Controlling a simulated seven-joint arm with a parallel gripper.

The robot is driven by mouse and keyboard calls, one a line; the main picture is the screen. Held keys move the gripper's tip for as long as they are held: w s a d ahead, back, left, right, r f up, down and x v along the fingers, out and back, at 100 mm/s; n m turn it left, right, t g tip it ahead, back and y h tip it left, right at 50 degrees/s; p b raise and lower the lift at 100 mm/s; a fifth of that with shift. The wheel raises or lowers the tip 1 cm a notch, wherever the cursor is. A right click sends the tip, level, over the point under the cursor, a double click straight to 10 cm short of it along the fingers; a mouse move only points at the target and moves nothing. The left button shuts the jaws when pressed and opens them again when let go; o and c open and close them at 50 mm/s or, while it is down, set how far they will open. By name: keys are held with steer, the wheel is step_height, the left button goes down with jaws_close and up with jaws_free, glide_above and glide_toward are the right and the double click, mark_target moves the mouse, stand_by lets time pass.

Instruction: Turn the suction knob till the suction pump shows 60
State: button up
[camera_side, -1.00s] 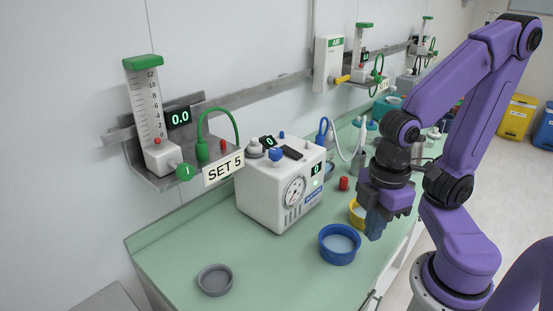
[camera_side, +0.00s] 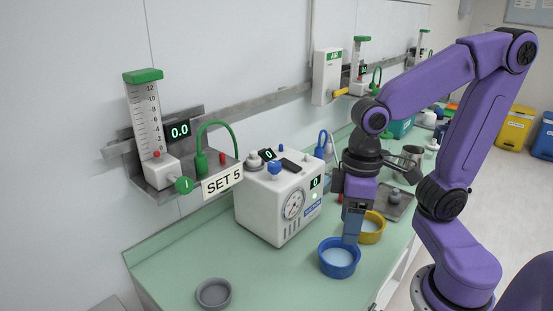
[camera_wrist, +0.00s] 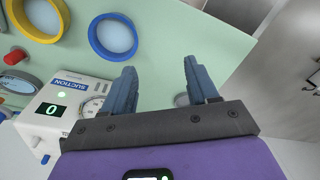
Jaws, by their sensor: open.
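The suction pump (camera_side: 262,212) is a white box on the green counter, with a round gauge (camera_side: 293,205) on its front. Its front display (camera_side: 315,183) reads 0, and the display also reads 0 in the wrist view (camera_wrist: 54,109). A blue knob (camera_side: 275,169) stands on top of the box; I cannot tell for sure that it is the suction knob. My gripper (camera_side: 351,232) is open and empty, pointing down to the right of the pump, near the blue bowl. In the wrist view my two fingers (camera_wrist: 160,68) are apart, with the pump to their left.
A blue bowl (camera_side: 339,271) and a yellow bowl (camera_side: 371,240) stand right of the pump. A grey bowl (camera_side: 213,306) is at the front left. A flowmeter (camera_side: 146,115) reading 0.0 hangs on the wall rail above the SET 5 label (camera_side: 222,183).

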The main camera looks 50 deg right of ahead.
steer(key=w+r+m+y, duration=0.1)
steer(key=w+r+m, duration=0.4)
steer(key=w+m, duration=0.3)
step_height(320, 180, up, 14)
steer(key=m+t+y, duration=0.1)
steer(key=m+t, duration=0.2)
steer(key=m, duration=2.2)
glide_above(274, 163)
steer(key=s+d, duration=0.5)
steer(key=x, duration=1.7)
steer(key=shift+a+f, duration=0.2)
steer(key=shift+a, duration=0.05)
steer(key=c, duration=1)
